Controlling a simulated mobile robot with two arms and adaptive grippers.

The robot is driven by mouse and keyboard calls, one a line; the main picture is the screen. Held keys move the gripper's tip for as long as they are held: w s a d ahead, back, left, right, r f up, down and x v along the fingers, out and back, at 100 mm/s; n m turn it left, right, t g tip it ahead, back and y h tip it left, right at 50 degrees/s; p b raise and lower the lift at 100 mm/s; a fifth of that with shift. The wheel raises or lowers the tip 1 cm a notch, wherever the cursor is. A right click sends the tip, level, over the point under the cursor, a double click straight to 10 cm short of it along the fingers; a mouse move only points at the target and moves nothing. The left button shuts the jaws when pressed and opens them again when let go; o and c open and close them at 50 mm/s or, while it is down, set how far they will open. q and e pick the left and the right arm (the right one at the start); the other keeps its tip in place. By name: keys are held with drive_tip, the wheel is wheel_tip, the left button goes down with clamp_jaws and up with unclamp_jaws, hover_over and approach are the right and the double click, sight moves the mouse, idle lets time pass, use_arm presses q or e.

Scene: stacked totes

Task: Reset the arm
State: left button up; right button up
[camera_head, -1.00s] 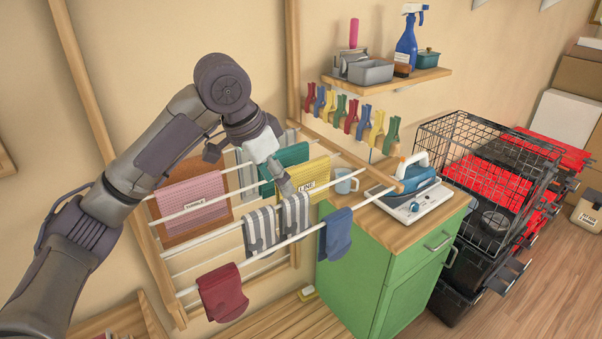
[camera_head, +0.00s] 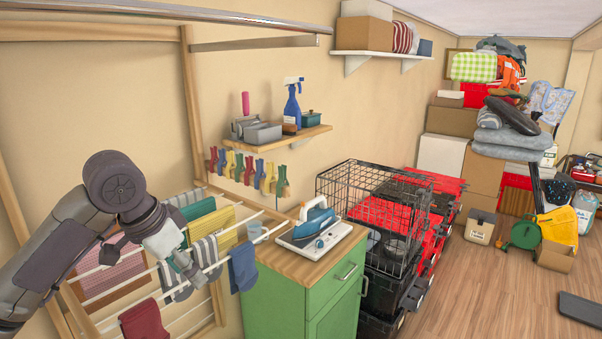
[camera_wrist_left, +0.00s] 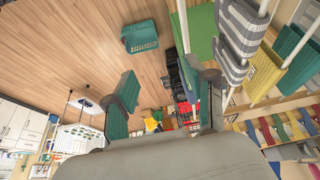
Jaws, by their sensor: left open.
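My left arm comes in from the left in the head view and reaches over the drying rack (camera_head: 153,269). My left gripper (camera_head: 192,272) hangs by the grey-striped socks (camera_head: 207,256) on the rack, and I cannot tell from this view whether it touches them. In the left wrist view the fingers of the left gripper (camera_wrist_left: 168,98) stand wide apart with nothing between them. There the striped socks (camera_wrist_left: 240,32) hang close beside the right finger. My right gripper is not in view.
A green cabinet (camera_head: 278,308) with an iron (camera_head: 315,218) on top stands right of the rack. Beyond it are a black wire crate (camera_head: 370,212) and red boxes. A shelf (camera_head: 285,139) with clothespins below is on the wall.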

use_arm(q)
drive_tip(key=s+d+f, duration=0.3)
drive_tip(key=f, duration=0.5)
drive_tip(key=s+d+f+h, duration=0.15)
drive_tip(key=s+f, duration=0.25)
drive_tip(key=f, duration=0.4)
drive_tip(key=s+d+f+y, duration=0.1)
drive_tip(key=s+d+f, duration=0.2)
drive_tip(key=f, duration=0.4)
drive_tip(key=s+a+f+n+y, duration=0.1)
drive_tip(key=s+a+f+n, duration=0.3)
drive_tip(key=s, duration=0.5)
drive_tip(key=s+a+f+n+y, duration=0.2)
drive_tip(key=s+a+f, duration=0.25)
drive_tip(key=s, duration=0.55)
wheel_tip(320, 180, down, 33)
drive_tip(key=s+g+b, duration=0.1)
drive_tip(key=s+b, duration=0.1)
drive_tip(key=b, duration=0.3)
drive_tip(key=s+a+f+g+b, duration=0.1)
drive_tip(key=s+f+b, duration=0.3)
drive_tip(key=s+f, duration=1.1)
wheel_tip(320, 180, down, 4)
drive_tip(key=shift+s+a+m, duration=0.4)
drive_tip(key=shift+a, duration=0.25)
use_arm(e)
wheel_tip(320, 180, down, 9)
